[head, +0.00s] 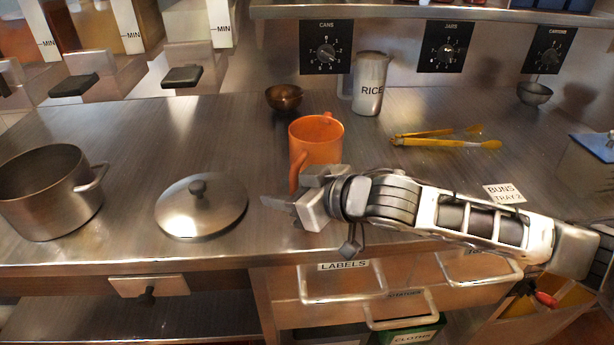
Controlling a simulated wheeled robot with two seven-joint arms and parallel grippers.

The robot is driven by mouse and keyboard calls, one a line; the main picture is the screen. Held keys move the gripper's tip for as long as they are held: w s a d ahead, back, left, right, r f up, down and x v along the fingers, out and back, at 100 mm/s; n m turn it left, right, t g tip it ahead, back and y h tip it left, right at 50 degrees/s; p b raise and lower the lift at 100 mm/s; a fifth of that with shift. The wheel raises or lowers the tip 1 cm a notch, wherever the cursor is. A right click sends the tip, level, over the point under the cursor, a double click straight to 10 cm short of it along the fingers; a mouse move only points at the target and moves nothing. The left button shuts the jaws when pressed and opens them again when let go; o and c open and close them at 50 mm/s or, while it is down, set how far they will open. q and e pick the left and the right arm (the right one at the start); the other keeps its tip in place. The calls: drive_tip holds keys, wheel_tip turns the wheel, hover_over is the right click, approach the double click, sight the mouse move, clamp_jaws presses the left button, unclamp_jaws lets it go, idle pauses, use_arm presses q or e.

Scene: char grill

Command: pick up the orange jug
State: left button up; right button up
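The orange jug (318,138) stands upright on the metal counter in the middle of the head view. Its handle (296,172) faces the front left. My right gripper (290,192) is just in front of the jug, low over the counter, with its fingers pointing left. The fingers look spread apart, close to the handle's lower end. I cannot tell whether they touch it. The gripper hides the jug's lower front. My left gripper is not in view.
A metal lid (215,212) and a pot (45,205) lie left. A brown bowl (284,97) and a RICE pitcher (369,88) stand behind the jug. Yellow tongs (445,141) lie right. The counter's front edge has drawer handles below.

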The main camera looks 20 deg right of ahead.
drive_tip(key=shift+c, duration=0.3)
clamp_jaws()
drive_tip(key=shift+r, duration=0.2)
